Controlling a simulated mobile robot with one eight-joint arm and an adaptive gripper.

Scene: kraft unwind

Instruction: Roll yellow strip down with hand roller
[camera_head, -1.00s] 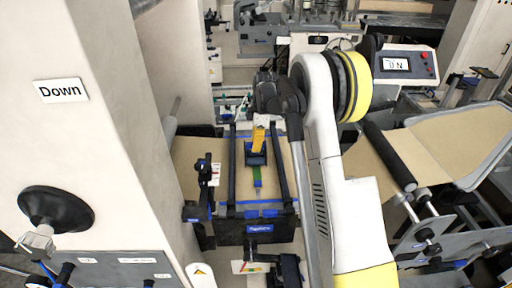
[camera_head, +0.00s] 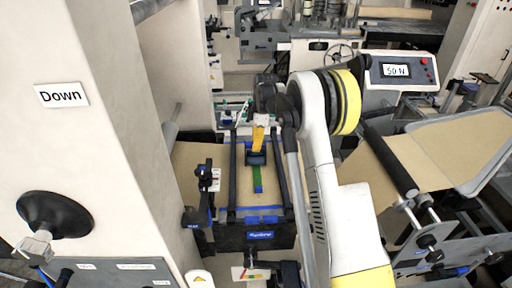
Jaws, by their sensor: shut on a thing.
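The hand roller (camera_head: 257,142) has an orange-yellow handle and a dark blue head (camera_head: 256,158). It stands over the brown kraft web between two dark rails. My gripper (camera_head: 260,121) is above it, shut on the top of its handle; the fingers are small and partly hidden by my wrist. A narrow green strip (camera_head: 258,181) lies on the web just in front of the roller head. No clearly yellow strip shows apart from the handle; what lies under the head is hidden.
The splice table's blue-edged front (camera_head: 262,234) is below the strip. A display (camera_head: 397,70) at upper right reads 50 N. A white machine column (camera_head: 90,150) with a "Down" label stands left. A dark clamp (camera_head: 204,190) stands beside the left rail.

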